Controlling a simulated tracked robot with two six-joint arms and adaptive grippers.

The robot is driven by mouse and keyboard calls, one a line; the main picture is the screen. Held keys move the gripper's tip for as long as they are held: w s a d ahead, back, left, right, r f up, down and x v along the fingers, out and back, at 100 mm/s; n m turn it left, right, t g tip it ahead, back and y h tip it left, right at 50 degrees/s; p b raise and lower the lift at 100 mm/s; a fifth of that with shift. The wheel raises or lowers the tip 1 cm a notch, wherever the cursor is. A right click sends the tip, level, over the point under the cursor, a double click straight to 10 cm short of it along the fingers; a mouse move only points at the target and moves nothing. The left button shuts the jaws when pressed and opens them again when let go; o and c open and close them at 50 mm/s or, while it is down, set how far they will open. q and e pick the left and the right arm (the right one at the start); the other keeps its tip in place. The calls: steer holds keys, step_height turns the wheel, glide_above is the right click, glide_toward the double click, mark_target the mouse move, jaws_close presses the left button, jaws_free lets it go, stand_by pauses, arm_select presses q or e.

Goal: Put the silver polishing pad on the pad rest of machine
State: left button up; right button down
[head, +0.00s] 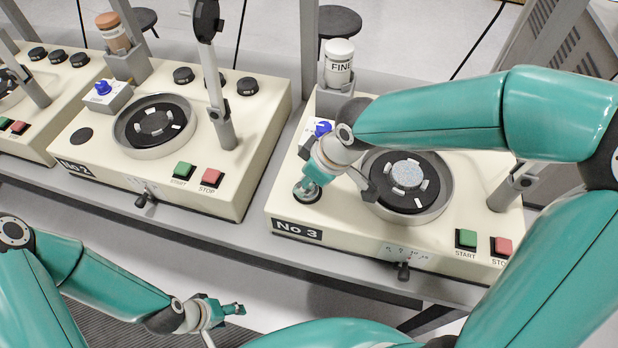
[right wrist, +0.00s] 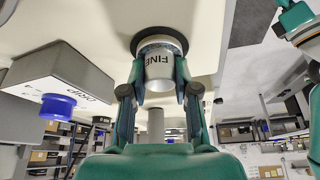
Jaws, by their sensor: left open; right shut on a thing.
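The silver polishing pad (right wrist: 159,68), a light cylinder marked FINE, is between the two fingers of my right gripper (right wrist: 159,88), which is shut on it. Its far end is at the dark round pad rest (right wrist: 158,34) in the right wrist view. I cannot tell whether it touches. In the head view my right gripper (head: 311,180) points down at the pad rest (head: 307,196) on the left of machine No 3 (head: 350,225), largely covering the pad (head: 304,187). My left gripper (head: 225,311) is open and empty, low in front of the machines.
Machine No 2 (head: 95,150) stands to the left. START (head: 466,238) and STOP (head: 501,246) buttons are at front right.

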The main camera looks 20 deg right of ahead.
steer(key=shift+f, duration=0.1)
steer(key=c, duration=0.9)
jaws_free()
steer(key=shift+o, duration=0.2)
steer(key=shift+r, duration=0.25)
steer(key=v, duration=1.2)
